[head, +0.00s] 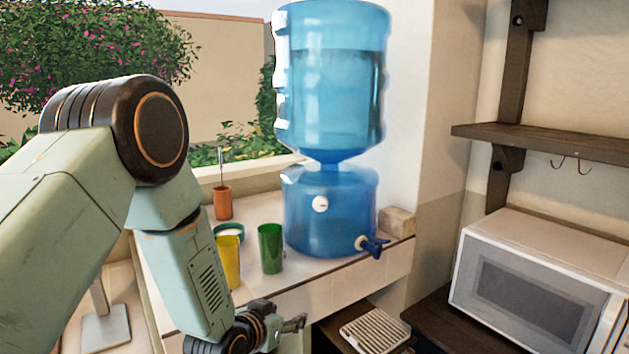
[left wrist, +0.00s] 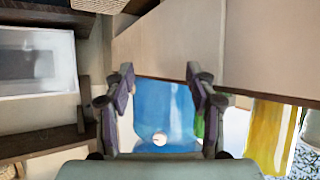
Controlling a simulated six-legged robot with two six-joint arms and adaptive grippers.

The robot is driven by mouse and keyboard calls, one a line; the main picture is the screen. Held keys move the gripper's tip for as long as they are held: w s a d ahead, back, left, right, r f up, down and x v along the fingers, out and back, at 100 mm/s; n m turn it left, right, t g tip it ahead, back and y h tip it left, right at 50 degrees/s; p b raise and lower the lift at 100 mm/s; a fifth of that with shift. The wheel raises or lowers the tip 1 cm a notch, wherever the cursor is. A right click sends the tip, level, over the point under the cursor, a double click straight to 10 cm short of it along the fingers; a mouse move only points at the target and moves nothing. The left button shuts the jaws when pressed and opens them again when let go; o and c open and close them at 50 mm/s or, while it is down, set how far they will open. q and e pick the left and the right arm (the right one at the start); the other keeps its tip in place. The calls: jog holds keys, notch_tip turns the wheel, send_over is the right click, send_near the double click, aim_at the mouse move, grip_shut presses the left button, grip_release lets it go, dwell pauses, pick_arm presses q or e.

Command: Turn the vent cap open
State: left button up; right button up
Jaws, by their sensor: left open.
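The vent cap (head: 320,204) is a small round white knob on the front of the lower blue water dispenser (head: 330,225). In the left wrist view the cap (left wrist: 160,139) shows low between my fingers, with the blue dispenser (left wrist: 165,100) behind it. My left gripper (head: 296,323) is low, in front of and below the ledge, well apart from the cap. In the left wrist view my left gripper (left wrist: 160,78) has its two fingers spread with nothing held. My right gripper is not in view.
A large blue bottle (head: 333,75) stands on the dispenser, with a dark blue tap (head: 375,246) at its lower right. Green (head: 270,248) and yellow cups (head: 229,262) stand left of it on the tiled ledge (head: 345,280). A white microwave (head: 540,285) is at right.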

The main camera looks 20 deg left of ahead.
pick_arm(q)
jog(key=w+r+m+t+p, duration=0.1)
jog(key=w+r+t, duration=0.15)
jog(key=r, duration=0.35)
jog(key=w+r+t+p, duration=0.1)
jog(key=w+r, duration=0.3)
jog(key=r, duration=0.2)
jog(key=m+t+h, duration=0.2)
send_near(318, 205)
jog(key=w, duration=0.3)
jog(key=w+d, duration=0.1)
jog(key=w, duration=0.1)
jog(key=w+d, duration=0.1)
jog(key=w, duration=0.2)
jog(key=shift+r+p, duration=0.15)
jog(key=shift+p, duration=0.25)
jog(key=shift+w+a, duration=0.2)
jog(key=shift+a, duration=0.05)
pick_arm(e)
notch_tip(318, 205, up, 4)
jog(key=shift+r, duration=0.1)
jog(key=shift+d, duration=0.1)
